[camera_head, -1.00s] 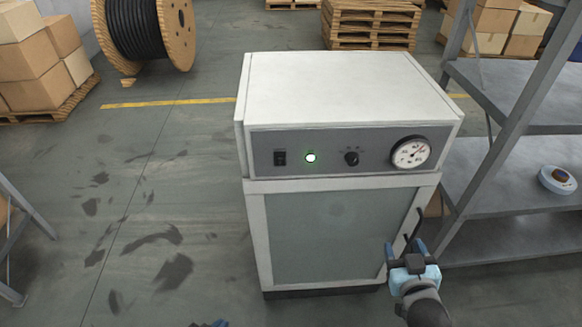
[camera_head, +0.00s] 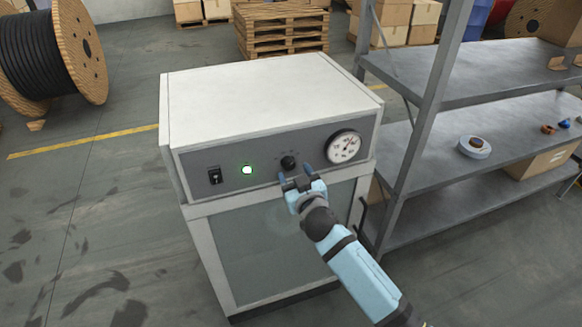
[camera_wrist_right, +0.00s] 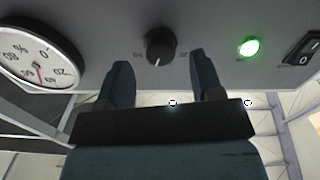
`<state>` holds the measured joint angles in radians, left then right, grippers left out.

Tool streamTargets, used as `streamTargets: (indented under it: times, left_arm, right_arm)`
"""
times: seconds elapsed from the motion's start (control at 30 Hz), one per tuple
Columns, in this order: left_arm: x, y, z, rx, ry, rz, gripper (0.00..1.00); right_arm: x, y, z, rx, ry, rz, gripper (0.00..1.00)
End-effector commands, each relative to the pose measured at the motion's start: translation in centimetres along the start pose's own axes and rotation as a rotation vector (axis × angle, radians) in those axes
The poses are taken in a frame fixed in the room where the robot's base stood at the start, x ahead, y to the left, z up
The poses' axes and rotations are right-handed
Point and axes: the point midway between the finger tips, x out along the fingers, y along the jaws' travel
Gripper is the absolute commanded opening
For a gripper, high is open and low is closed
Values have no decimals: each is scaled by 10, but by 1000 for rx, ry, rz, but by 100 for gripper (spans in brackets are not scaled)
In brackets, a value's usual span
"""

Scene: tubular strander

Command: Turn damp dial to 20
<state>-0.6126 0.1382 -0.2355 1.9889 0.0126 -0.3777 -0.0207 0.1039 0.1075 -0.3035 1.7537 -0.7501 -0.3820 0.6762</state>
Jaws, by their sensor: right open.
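The damp dial is a small black knob (camera_head: 288,162) on the grey front panel (camera_head: 215,159) of a white cabinet, between a lit green lamp (camera_head: 247,170) and a round gauge (camera_head: 343,147). In the right wrist view the knob (camera_wrist_right: 160,46) has a light pointer line, and the small marks beside it are too blurred to read surely. My right gripper (camera_head: 297,182) is open just in front of and below the knob. In the wrist view its two fingers (camera_wrist_right: 158,82) are apart, with the knob ahead of the gap between them and not gripped. My left gripper is not in view.
A black rocker switch (camera_head: 215,175) is at the panel's left end. A metal shelf rack (camera_head: 445,95) stands close on the right, holding a white ring-shaped item (camera_head: 474,147). The floor left of the cabinet is open. Pallets (camera_head: 282,30) and a cable reel (camera_head: 60,50) are behind.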

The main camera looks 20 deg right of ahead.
Motion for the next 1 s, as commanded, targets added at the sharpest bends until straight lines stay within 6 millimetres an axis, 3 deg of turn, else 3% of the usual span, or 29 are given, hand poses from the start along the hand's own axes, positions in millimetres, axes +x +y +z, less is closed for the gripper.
streamTargets:
  times: [0.2, 0.57, 0.77, 1.0]
  left_arm:
    - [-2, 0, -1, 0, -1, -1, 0]
    - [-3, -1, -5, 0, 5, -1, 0]
    - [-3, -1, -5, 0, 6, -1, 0]
    - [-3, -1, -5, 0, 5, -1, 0]
  right_arm:
    - [24, 0, -1, 0, 1, 0, 60]
    - [29, 0, 0, 0, 0, 0, 60]
    - [29, 0, 0, 0, 0, 0, 14]
    - [28, 0, 0, -9, 0, 0, 11]
